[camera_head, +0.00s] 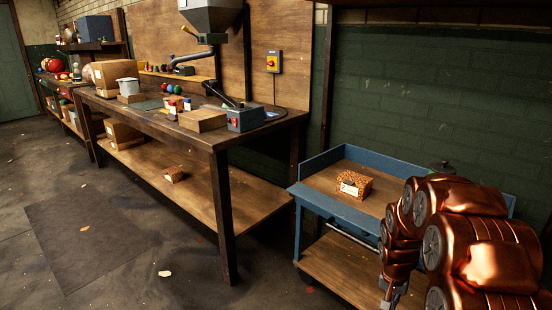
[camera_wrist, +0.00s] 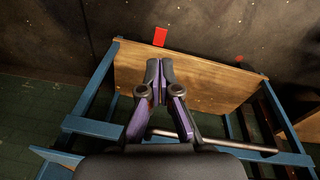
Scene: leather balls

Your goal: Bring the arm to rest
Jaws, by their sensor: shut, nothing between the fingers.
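My copper-coloured arm (camera_head: 470,240) is folded at the lower right of the head view, in front of the blue cart (camera_head: 352,212). Its lower end runs down to the picture's bottom edge. In the wrist view my gripper (camera_wrist: 160,66) has its two fingers together, with nothing between them. Behind the fingers there is a wooden board (camera_wrist: 205,85) in a blue frame. I cannot tell how far the fingertips are from the board.
A patterned box (camera_head: 354,184) sits on the cart's top tray. A long wooden workbench (camera_head: 270,125) stands to the left, with boxes, small jars and a machine on it. A dark mat (camera_head: 90,235) lies on the floor. The floor at front left is mostly clear.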

